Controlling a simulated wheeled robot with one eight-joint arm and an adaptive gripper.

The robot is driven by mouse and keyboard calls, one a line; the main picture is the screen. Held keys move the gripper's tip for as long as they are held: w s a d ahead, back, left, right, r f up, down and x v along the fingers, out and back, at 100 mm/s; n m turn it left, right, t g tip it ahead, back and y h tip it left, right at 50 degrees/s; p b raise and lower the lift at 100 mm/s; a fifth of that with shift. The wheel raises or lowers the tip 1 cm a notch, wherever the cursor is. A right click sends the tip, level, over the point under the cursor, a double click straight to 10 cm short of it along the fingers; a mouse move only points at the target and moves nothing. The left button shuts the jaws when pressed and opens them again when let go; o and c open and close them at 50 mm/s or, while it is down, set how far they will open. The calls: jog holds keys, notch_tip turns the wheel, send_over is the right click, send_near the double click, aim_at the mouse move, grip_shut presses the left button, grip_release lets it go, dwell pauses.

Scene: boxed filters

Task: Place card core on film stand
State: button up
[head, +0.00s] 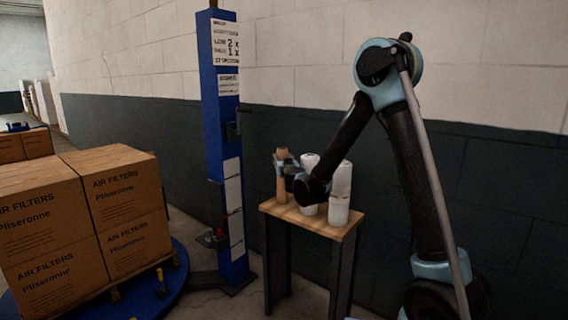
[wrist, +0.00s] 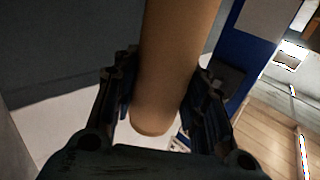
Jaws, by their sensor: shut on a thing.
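The card core (head: 282,187) is a plain brown tube, upright at the left end of the film stand (head: 313,223), a small wooden-topped table with dark legs. Its lower end is at the stand's top; I cannot tell whether it rests on it or hangs just above. My gripper (head: 284,164) is shut around the core's upper part, reaching in from the right. In the wrist view the core (wrist: 172,60) passes between both fingers (wrist: 163,92), with one rounded end showing near the palm.
Two white film rolls (head: 340,190) (head: 309,182) stand on the same top, right of the core, close under my arm. A blue wrapper mast (head: 222,120) rises left of the stand. Stacked filter boxes (head: 130,195) sit on a pallet over a blue turntable (head: 178,284). A wall is behind.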

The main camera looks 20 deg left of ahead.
jog(key=o, duration=0.8)
jog(key=v, duration=1.2)
jog(key=shift+s, duration=0.1)
